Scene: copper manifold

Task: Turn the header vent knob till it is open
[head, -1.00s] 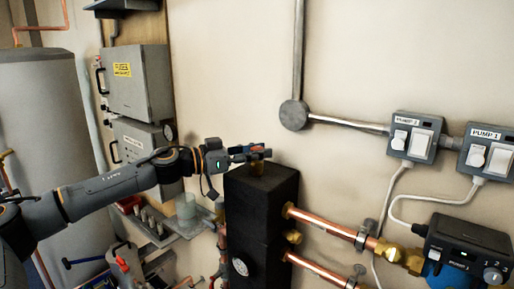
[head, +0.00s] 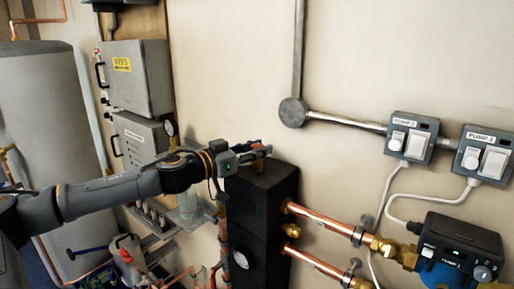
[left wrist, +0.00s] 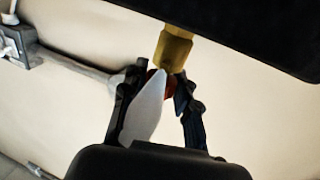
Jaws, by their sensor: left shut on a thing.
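The header is the tall black insulated block (head: 262,195) against the wall. A small brass vent fitting (head: 259,165) stands on its top. My left gripper (head: 262,151) is at the top of this fitting, coming in from the left. In the left wrist view the brass fitting (left wrist: 173,50) juts from the black block (left wrist: 255,28). A red knob (left wrist: 171,88) sits at its end, between the fingers of my left gripper (left wrist: 160,84), which is shut on it. A pale pointed shape covers part of the knob. The knob's turned angle cannot be told. My right gripper is not in view.
Copper pipes (head: 325,222) with brass fittings leave the block to the right, towards a blue and black pump (head: 460,250). Two switch boxes (head: 411,138) are on the wall. Grey cabinets (head: 138,78) and a cylinder (head: 48,110) stand left. The wall above the block is clear.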

